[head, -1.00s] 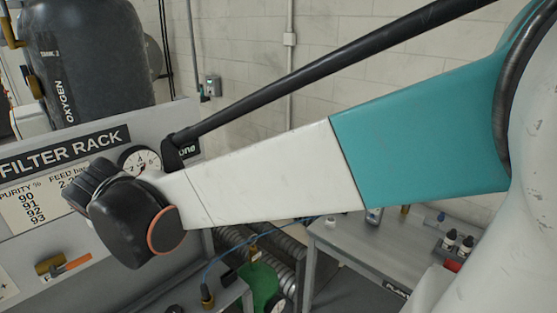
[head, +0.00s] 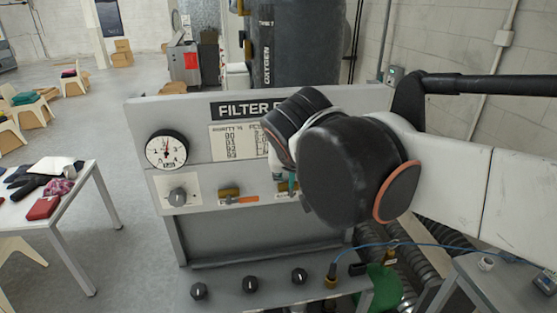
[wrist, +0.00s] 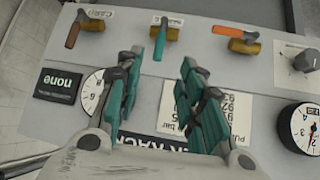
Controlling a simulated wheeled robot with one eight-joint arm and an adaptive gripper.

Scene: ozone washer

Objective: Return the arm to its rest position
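My arm reaches in from the right of the head view, and its dark wrist joint (head: 350,170) is in front of the filter rack panel (head: 290,106). My gripper (wrist: 161,65) shows in the wrist view with its two teal and grey fingers apart and nothing between them. In the head view it is mostly hidden behind the wrist joint. The wrist view shows the panel upside down behind the fingers. I cannot tell the gap to the panel.
A gauge (head: 166,149) and a knob (head: 178,197) are on the panel's left side. More knobs (head: 250,285) are on a lower ledge. A dark oxygen tank (head: 300,45) stands behind. A white table (head: 88,190) stands left, with open floor between. A grey bench (head: 480,285) is at lower right.

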